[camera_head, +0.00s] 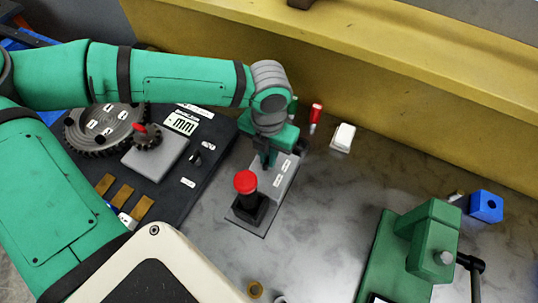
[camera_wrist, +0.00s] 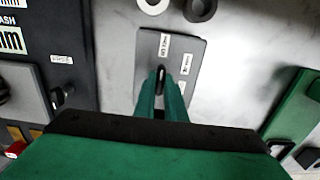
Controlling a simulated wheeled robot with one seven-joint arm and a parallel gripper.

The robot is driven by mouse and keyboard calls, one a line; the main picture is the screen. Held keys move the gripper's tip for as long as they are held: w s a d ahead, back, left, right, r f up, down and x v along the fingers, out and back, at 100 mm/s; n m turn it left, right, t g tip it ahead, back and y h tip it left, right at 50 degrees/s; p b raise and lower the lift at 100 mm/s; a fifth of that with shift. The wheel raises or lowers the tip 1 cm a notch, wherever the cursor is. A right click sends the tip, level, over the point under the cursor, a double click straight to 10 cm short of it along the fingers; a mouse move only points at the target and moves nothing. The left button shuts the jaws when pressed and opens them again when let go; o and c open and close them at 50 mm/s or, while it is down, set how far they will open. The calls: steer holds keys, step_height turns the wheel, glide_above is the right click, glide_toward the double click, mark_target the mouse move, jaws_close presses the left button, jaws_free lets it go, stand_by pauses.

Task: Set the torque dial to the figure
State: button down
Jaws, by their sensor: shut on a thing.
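My gripper (camera_wrist: 162,100) points down with its two green fingers close together, shut on a small black knob (camera_wrist: 161,76). The knob sits on a grey panel (camera_wrist: 146,55) with several small white labels, whose words I cannot read reliably. I take this knob to be the torque dial; its pointer and setting cannot be read, as the fingers cover part of it. In the head view, my gripper (camera_head: 268,150) is at the grey box (camera_head: 272,185), and the knob is hidden behind it.
A red mushroom button (camera_head: 246,182) on a black post stands close in front of the gripper. A dark board (camera_head: 205,135) with a toothed wheel (camera_head: 100,128) lies left. A green vise-like fixture (camera_head: 425,240), a blue block (camera_head: 486,206) and a white switch (camera_head: 342,136) stand right. The yellow wall (camera_head: 400,85) runs behind.

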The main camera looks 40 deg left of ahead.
stand_by(0.4)
steer(key=c, duration=1.8)
jaws_free()
steer(key=shift+d, duration=0.1)
steer(key=shift+s+r, duration=0.1)
steer(key=shift+r, duration=0.15)
step_height(320, 180, up, 10)
steer(key=shift+r, duration=0.1)
